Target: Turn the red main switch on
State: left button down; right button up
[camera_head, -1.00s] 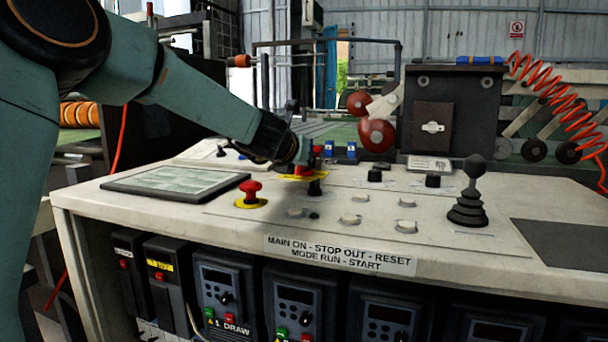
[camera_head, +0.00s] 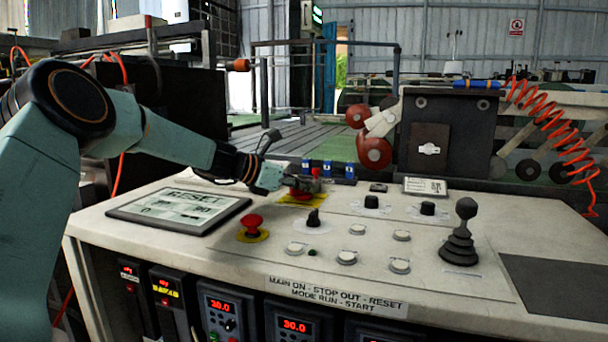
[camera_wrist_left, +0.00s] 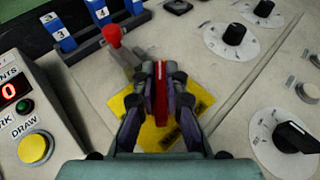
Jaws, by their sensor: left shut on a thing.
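The red main switch (camera_wrist_left: 161,92) stands on a yellow plate (camera_wrist_left: 150,136) on the console top. In the left wrist view my left gripper (camera_wrist_left: 160,85) is shut on the red switch handle, one finger on each side of it. The screen (camera_head: 180,210) on the console is lit and reads RESET. The displays on the front drive units (camera_head: 294,325) glow red. My right gripper is not in view.
A red mushroom button (camera_head: 252,223) on a yellow disc stands nearer the front. A black selector knob (camera_head: 313,217), several pale buttons (camera_head: 347,257) and a joystick (camera_head: 462,235) are to the right. Blue numbered blocks (camera_head: 327,168) and a red-knobbed lever (camera_wrist_left: 112,36) lie close behind the gripper.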

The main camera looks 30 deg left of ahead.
pick_arm(q)
jog(key=shift+w+r+m+h+p, duration=0.1)
jog(key=shift+r+m+h+p, duration=0.2)
jog(key=shift+h+p, duration=0.1)
jog(key=c, duration=1.7)
grip_release()
jog(key=shift+f, duration=0.1)
jog(key=v, duration=1.1)
jog(key=shift+s+a+r, duration=0.1)
jog(key=shift+s+r, duration=0.15)
jog(key=shift+r, duration=0.05)
jog(key=shift+a, duration=0.1)
